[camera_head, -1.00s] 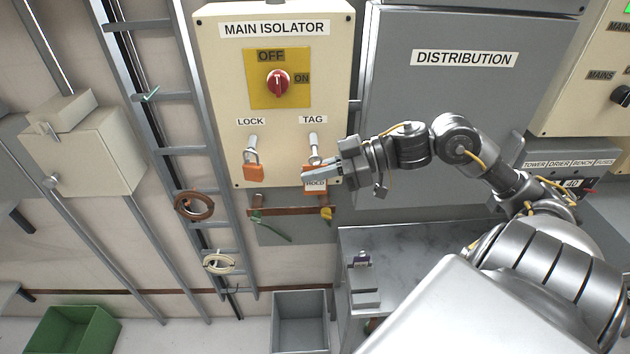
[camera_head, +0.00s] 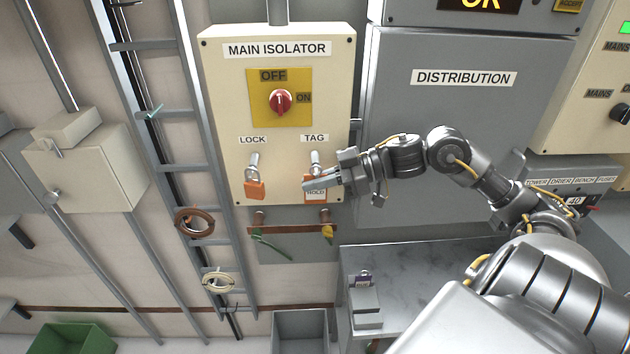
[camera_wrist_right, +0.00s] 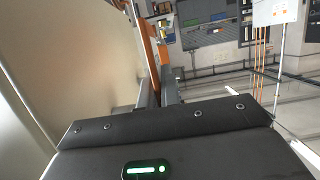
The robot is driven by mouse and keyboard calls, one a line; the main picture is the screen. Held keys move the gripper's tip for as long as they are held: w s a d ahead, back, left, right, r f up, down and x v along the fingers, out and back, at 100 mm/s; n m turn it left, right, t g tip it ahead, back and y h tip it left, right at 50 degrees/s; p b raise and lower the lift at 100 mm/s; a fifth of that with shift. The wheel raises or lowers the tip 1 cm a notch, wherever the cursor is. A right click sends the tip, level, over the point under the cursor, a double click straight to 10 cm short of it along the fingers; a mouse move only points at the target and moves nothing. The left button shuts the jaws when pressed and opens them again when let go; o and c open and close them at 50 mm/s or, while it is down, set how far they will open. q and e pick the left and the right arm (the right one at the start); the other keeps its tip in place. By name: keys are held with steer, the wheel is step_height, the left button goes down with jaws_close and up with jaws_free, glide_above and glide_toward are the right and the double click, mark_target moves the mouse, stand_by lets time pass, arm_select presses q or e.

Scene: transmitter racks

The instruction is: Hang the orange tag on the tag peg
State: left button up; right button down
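The orange tag (camera_head: 316,196), with a white field reading HOLD, is upright in front of the cream MAIN ISOLATOR box (camera_head: 222,110). The tag peg (camera_head: 315,157) is a pale pin below the TAG label, just above the tag. I cannot tell whether the tag's hole is around the peg. My right gripper (camera_head: 318,183) comes in from the right, its fingers across the tag and hiding part of it. In the right wrist view the tag (camera_wrist_right: 151,55) shows edge-on as an orange strip between the fingers, which look closed on it. My left gripper is out of view.
An orange padlock (camera_head: 255,190) hangs at the LOCK peg, left of the tag. The red switch (camera_head: 281,102) sits above. A brown rail (camera_head: 290,230) with small hanging items is below the box. The grey DISTRIBUTION cabinet (camera_head: 465,125) stands to the right, behind my arm.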

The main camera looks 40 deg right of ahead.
stand_by(0.3)
steer(key=c, duration=1.5)
jaws_free()
steer(key=shift+c, duration=0.2)
steer(key=shift+s+d+b, duration=0.4)
steer(key=shift+d+b, duration=0.05)
steer(key=shift+d, duration=0.15)
steer(key=b+v, duration=0.3)
steer(key=v, duration=0.6)
steer(key=shift+r, duration=0.25)
